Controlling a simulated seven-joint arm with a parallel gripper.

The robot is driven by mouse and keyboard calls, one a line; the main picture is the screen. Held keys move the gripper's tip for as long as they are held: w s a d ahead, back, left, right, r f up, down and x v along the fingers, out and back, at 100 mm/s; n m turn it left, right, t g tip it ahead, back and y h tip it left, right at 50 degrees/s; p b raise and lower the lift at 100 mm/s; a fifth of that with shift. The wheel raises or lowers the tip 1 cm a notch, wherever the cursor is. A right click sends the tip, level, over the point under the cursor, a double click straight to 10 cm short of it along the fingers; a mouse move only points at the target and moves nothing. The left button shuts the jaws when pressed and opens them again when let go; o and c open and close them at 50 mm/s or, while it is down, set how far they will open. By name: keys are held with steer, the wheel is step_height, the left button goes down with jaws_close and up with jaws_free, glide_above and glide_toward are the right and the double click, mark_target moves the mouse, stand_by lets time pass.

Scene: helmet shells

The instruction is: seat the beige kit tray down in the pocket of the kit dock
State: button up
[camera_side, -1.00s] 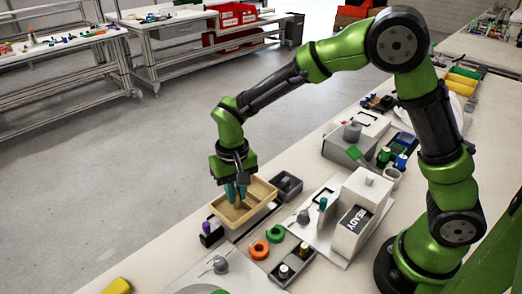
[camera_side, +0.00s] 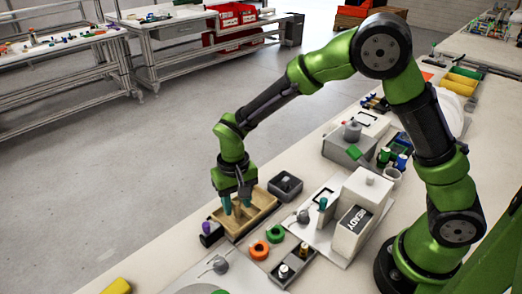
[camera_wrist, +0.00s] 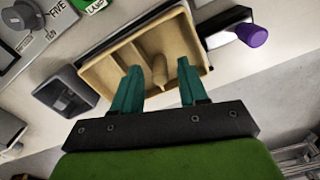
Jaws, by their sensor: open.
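The beige kit tray (camera_side: 266,209) is low on the bench in the side view and looks level, with its walls showing above the grey kit dock (camera_side: 236,241). Most of the dock and its pocket are hidden under the tray, so I cannot tell whether it is fully down. In the wrist view the tray (camera_wrist: 105,68) shows its compartments and an upright beige handle. My gripper (camera_side: 238,206) is open, its teal fingers apart on either side of the handle. The wrist view also shows my gripper (camera_wrist: 158,84) with a gap around the handle.
A dark block with a purple knob (camera_side: 206,227) stands close to the tray's left. A small dark grey bin (camera_side: 286,185) is behind it on the right. Orange (camera_side: 259,250) and green (camera_side: 275,233) rings lie in front, near the white READY machine (camera_side: 357,215).

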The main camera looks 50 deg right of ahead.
mark_target(237, 203)
step_height(237, 203, up, 12)
steer(key=s+d+r+t+y, duration=0.1)
steer(key=s+d+r+t, duration=0.2)
steer(key=s, duration=0.5)
steer(key=s+d+r+t+y, duration=0.1)
steer(key=s+d+r+t, duration=0.3)
steer(key=s+d, duration=0.3)
steer(key=shift+s+d+r, duration=0.4)
steer(key=shift+s+r, duration=0.35)
stand_by(0.4)
